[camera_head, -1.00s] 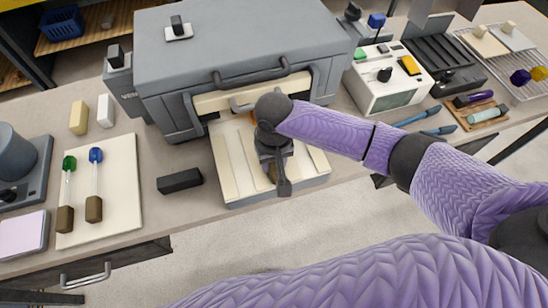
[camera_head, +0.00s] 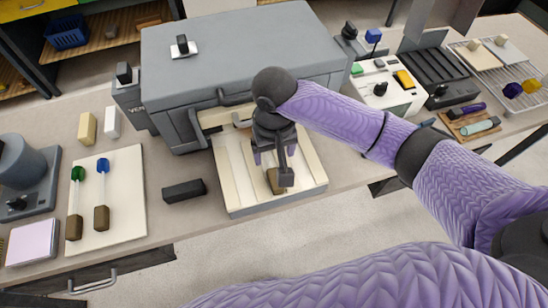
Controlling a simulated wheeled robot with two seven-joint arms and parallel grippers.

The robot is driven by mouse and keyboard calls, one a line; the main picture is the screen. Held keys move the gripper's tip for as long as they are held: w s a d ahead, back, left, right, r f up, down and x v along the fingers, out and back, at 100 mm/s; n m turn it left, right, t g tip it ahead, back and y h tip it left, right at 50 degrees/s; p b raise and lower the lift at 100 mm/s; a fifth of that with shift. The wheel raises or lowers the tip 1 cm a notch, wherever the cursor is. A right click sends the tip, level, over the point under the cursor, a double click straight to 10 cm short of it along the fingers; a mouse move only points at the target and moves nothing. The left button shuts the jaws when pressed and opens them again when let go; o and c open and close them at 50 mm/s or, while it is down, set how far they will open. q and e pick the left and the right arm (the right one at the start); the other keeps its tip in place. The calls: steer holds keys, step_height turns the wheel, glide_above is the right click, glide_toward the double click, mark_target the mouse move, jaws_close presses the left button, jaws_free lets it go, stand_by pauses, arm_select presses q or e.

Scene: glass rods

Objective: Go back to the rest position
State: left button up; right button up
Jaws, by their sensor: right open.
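My right gripper (camera_head: 280,182) is over the cream tray (camera_head: 238,197) at the mouth of the grey furnace-like box (camera_head: 240,45). It points down and its jaws are open. A small brown block (camera_head: 272,181) lies on the tray beside or between the fingers; I cannot tell if they touch it. My right arm covers the tray's back right part. Two glass rods with brown ends, one green-tipped (camera_head: 76,205) and one blue-tipped (camera_head: 102,195), lie on a cream board (camera_head: 125,220) at the left. My left gripper is not in view.
A black block (camera_head: 184,190) lies on the bench between board and tray. A white instrument (camera_head: 390,92), a black rack (camera_head: 440,72) and a wire rack (camera_head: 520,90) stand at the right. A grey stirrer-like device (camera_head: 25,175) stands at the far left.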

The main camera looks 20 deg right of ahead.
steer(key=shift+r, duration=0.3)
steer(key=s+a+f+n+t+y, duration=0.2)
steer(key=s+a+f+n+y, duration=0.1)
steer(key=s+a, duration=0.3)
steer(key=s+d+m+t+h, duration=0.1)
steer(key=s+d+h, duration=0.2)
steer(key=s+d, duration=0.75)
steer(key=s+d+f+g+b, duration=0.1)
steer(key=s+f+b, duration=0.15)
steer(key=f, duration=1.05)
steer(key=s+d+f+b, duration=0.1)
steer(key=f+b, duration=0.2)
steer(key=f, duration=1)
arm_select(q)
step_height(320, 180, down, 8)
steer(key=b, duration=0.3)
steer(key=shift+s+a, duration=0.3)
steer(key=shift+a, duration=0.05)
arm_select(e)
steer(key=s+d+f+g, duration=0.1)
steer(key=s+d+f, duration=0.1)
steer(key=s+f, duration=1)
steer(key=shift+d, duration=0.25)
